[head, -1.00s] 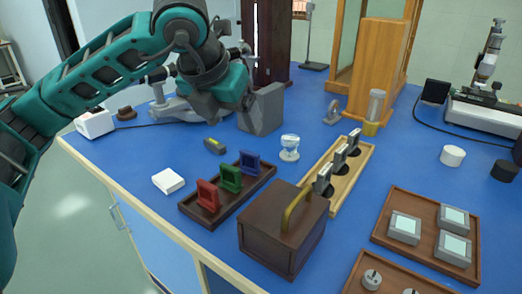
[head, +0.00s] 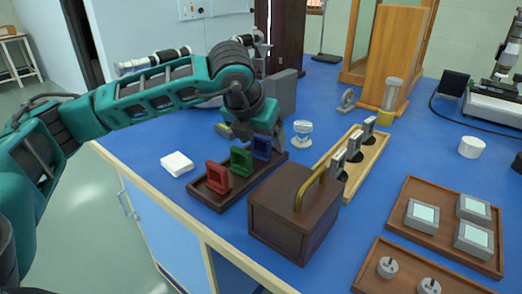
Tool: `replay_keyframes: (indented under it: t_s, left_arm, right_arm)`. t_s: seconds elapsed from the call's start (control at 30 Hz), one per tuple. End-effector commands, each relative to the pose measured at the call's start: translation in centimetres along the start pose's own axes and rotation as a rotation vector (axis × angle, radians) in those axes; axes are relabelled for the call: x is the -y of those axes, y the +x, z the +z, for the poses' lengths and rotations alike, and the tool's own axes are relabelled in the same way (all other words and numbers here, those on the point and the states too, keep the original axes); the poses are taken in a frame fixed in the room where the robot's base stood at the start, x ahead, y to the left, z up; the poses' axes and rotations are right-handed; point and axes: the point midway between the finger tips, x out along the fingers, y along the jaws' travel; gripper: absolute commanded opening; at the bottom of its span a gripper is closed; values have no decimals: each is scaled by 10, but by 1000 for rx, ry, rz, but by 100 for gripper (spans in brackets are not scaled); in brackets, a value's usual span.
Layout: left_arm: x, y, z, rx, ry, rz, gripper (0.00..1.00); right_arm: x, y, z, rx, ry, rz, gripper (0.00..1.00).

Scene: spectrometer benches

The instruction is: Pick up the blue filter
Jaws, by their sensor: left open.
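The blue filter (head: 262,148) stands upright at the far end of a dark wooden tray (head: 223,203), behind the green filter (head: 241,160) and the red filter (head: 218,178). My left gripper (head: 264,138) is open and reaches down right at the blue filter, covering part of its top. One finger shows on the right of the filter; the other is hard to make out. I cannot tell whether the fingers touch it. My right gripper is out of view.
A dark brown box (head: 293,220) with a brass handle stands close in front of the tray. A light wooden rack (head: 371,160) with several grey holders is to the right. A white block (head: 176,163) lies left of the tray, and a small glass piece (head: 302,134) beyond it.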

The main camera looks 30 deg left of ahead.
Motion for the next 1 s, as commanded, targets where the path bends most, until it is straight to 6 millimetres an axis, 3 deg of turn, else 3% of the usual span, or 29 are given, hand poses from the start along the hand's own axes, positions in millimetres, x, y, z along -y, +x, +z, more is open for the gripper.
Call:
replay_keyframes:
  t_s: [0.23, 0.83, 1.0]
  left_arm:
    - [0, 2, 0, -1, 1, 0, 78]
    - [0, 1, 0, -1, 0, 0, 21]
    - [0, 1, 0, -1, 0, 0, 21]
  right_arm:
    - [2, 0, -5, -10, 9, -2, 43]
    - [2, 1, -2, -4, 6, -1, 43]
    - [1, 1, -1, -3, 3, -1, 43]
